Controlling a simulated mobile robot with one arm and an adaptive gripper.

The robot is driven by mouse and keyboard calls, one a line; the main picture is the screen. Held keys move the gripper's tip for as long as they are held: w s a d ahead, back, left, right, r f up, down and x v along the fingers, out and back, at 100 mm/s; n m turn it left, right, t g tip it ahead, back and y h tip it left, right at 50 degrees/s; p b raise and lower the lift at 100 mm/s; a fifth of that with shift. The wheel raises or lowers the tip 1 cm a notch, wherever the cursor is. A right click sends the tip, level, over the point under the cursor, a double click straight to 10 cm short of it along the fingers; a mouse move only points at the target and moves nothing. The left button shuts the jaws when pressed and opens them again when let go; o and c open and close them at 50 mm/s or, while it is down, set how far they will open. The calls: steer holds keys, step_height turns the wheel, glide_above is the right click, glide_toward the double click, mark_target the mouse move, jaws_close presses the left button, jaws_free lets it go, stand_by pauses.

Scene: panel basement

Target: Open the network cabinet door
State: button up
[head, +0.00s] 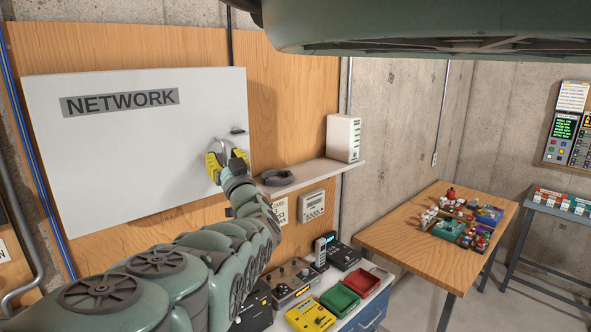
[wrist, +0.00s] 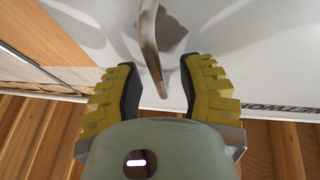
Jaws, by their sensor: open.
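The network cabinet door (head: 120,140) is a white panel with a grey NETWORK label (head: 119,102) on the plywood wall, at the left of the head view. It looks shut. A curved metal handle (wrist: 150,45) stands out from the door near its right edge; it also shows in the head view (head: 221,147). My gripper (head: 227,163) is at the handle. In the wrist view its yellow fingers (wrist: 158,85) are open, one on each side of the handle's end, with gaps visible. A small dark latch or keyhole piece (head: 237,131) sits above the handle.
A shelf (head: 312,172) right of the cabinet holds a white router-like box (head: 343,138) and a dark ring (head: 278,177). Below, a bench (head: 372,308) carries instruments and red and green trays. A wooden table (head: 400,236) with small items stands right; floor between is clear.

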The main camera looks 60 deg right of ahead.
steer(key=shift+w, duration=0.1)
steer(key=shift+o, duration=0.4)
jaws_close()
